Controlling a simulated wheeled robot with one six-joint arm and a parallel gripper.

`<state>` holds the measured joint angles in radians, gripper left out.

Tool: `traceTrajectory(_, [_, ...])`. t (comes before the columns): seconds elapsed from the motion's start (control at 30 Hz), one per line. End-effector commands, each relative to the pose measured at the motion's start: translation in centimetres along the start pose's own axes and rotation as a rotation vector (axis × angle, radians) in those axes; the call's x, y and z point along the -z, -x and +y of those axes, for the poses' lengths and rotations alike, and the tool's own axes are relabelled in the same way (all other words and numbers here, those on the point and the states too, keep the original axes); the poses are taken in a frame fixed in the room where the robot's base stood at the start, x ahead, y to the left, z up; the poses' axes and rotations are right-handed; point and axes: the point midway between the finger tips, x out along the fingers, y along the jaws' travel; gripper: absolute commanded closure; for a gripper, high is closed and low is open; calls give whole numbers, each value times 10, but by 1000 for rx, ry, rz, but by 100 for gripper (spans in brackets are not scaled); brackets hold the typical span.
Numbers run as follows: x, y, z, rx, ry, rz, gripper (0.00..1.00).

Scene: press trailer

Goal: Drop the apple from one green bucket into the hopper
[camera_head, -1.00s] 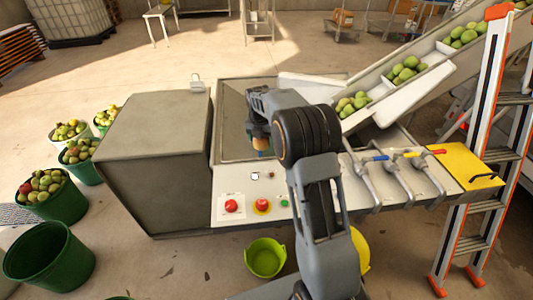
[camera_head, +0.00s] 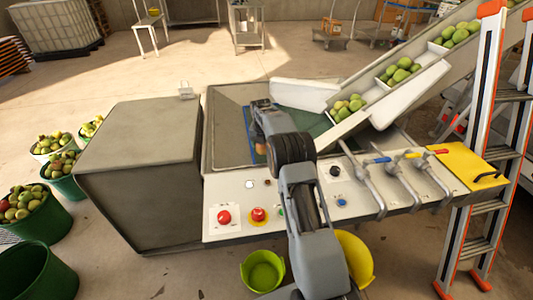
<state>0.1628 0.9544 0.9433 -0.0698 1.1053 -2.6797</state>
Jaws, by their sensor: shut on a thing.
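My gripper (camera_head: 261,136) is over the machine's open hopper (camera_head: 228,120), mostly hidden by my own arm. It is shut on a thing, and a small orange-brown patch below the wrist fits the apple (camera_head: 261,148). The apple's outline is not clear. A dark green surface (camera_head: 312,124) shows in the hopper to the right of my wrist. Green buckets full of apples (camera_head: 38,218) stand on the floor at the left. An empty-looking green bucket (camera_head: 35,272) stands at the lower left.
A large grey metal box (camera_head: 140,150) adjoins the hopper's left side. The front panel holds red buttons (camera_head: 224,217) and valve levers (camera_head: 362,178). A conveyor (camera_head: 408,92) with green fruit rises at the right, near an orange ladder (camera_head: 484,120). Lime (camera_head: 262,272) and yellow (camera_head: 355,262) buckets stand in front.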

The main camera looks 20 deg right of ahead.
Motion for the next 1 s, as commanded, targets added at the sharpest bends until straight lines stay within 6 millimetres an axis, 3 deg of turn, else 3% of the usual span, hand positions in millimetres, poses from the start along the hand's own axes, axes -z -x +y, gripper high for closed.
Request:
traceTrajectory(0.03, [-5,-15,-2,2,-1,5,56])
traceTrajectory(0.2, [-20,-40,-4,1,1,3,56])
traceTrajectory(0.67, [-30,-55,-5,1,1,3,56])
traceTrajectory(0.9, [-27,-84,-6,1,2,5,56])
traceTrajectory(1.0, [-27,-88,-6,0,2,2,56])
